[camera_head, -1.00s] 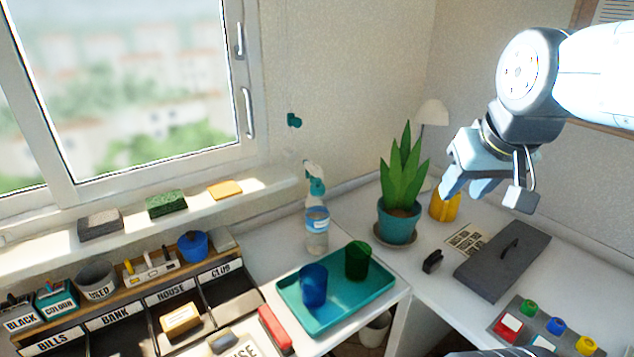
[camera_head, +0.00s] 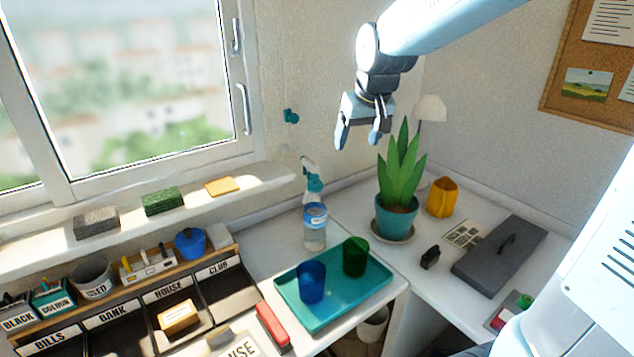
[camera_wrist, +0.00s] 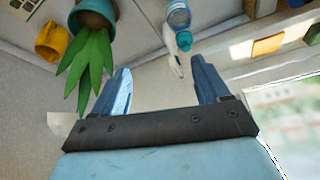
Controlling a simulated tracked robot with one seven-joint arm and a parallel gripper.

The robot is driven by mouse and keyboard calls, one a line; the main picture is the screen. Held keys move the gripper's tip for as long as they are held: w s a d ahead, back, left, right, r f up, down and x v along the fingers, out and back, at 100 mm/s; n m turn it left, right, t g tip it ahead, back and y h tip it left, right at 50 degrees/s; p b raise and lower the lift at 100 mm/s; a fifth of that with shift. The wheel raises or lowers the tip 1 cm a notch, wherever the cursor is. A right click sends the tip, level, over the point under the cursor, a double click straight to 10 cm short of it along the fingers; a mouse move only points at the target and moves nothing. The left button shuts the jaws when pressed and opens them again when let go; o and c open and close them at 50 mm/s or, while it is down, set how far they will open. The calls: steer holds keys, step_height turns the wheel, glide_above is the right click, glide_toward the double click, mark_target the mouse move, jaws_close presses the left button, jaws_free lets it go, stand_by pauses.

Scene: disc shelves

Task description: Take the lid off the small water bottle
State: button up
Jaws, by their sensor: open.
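A small clear bottle (camera_head: 315,234) with a blue label stands upright on the white surface by the window corner. It has a teal-and-white spray head (camera_head: 314,183) on top. No separate plain lid shows. My gripper (camera_head: 357,140) is open and empty, above and to the right of the bottle in the head view, apart from it. In the wrist view, the bottle (camera_wrist: 178,15) and its spray head (camera_wrist: 184,41) show at the top, beyond the open fingers (camera_wrist: 160,70) and nearer the right finger.
A potted plant (camera_head: 400,185) stands below and right of my gripper. A teal tray (camera_head: 335,298) with a blue cup (camera_head: 311,283) and green cup (camera_head: 355,257) lies in front of the bottle. The window sill (camera_head: 270,185) and a yellow pot (camera_head: 442,198) are nearby.

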steer(key=n, duration=0.1)
glide_toward(316, 176)
step_height(316, 176, up, 3)
steer(key=s+d, duration=0.2)
steer(key=x, duration=0.6)
steer(key=a+x, duration=0.1)
steer(key=x, duration=0.2)
steer(key=shift+w+a, duration=0.1)
steer(key=shift+w, duration=0.25)
steer(key=shift+a+x, duration=0.2)
steer(key=shift+x, duration=2.4)
steer(key=c, duration=1.1)
steer(key=shift+r, duration=0.1)
